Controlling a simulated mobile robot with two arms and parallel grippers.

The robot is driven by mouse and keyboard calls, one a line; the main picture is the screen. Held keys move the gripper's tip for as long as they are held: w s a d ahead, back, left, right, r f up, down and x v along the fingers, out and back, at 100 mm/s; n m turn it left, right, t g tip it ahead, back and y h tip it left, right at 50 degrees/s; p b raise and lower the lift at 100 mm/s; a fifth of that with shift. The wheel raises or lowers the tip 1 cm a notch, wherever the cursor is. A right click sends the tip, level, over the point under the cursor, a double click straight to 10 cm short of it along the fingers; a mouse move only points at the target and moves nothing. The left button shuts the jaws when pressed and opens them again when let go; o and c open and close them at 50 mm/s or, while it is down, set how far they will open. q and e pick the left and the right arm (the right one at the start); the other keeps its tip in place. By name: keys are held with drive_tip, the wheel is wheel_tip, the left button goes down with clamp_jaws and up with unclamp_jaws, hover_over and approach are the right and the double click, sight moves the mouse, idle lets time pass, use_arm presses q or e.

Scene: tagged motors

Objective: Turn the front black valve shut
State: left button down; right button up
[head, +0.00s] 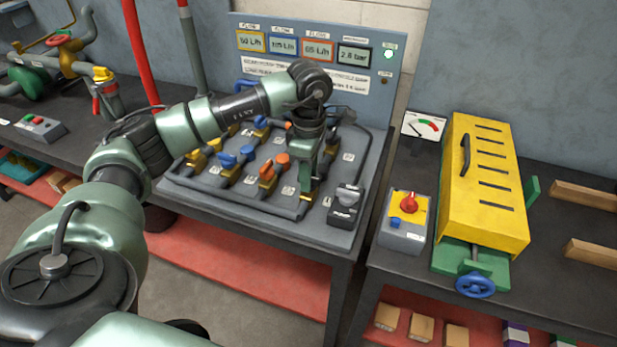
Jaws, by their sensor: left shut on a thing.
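A grey panel board (250,200) on the dark bench carries rows of brass valves with yellow, blue and orange handles. My left gripper (306,187) points down at the right end of the front row. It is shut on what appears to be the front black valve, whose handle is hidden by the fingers. Only a bit of brass valve body (307,198) shows just below the fingertips, so I cannot tell how the handle is turned. My right gripper is not in view.
A front blue valve handle (227,160) and a front orange valve handle (266,171) stand to the left. A black switch box (345,206) sits close on the right. Several displays (318,49) stand behind. A yellow slotted cover (485,190) is on the right bench.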

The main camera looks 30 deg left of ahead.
use_arm(q)
drive_tip(key=shift+w+r+m, duration=0.1)
drive_tip(key=shift+m, duration=0.3)
drive_tip(key=c, duration=1)
unclamp_jaws()
wheel_tip(320, 180, up, 8)
drive_tip(key=shift+f+b, duration=0.1)
drive_tip(key=shift+b, duration=0.5)
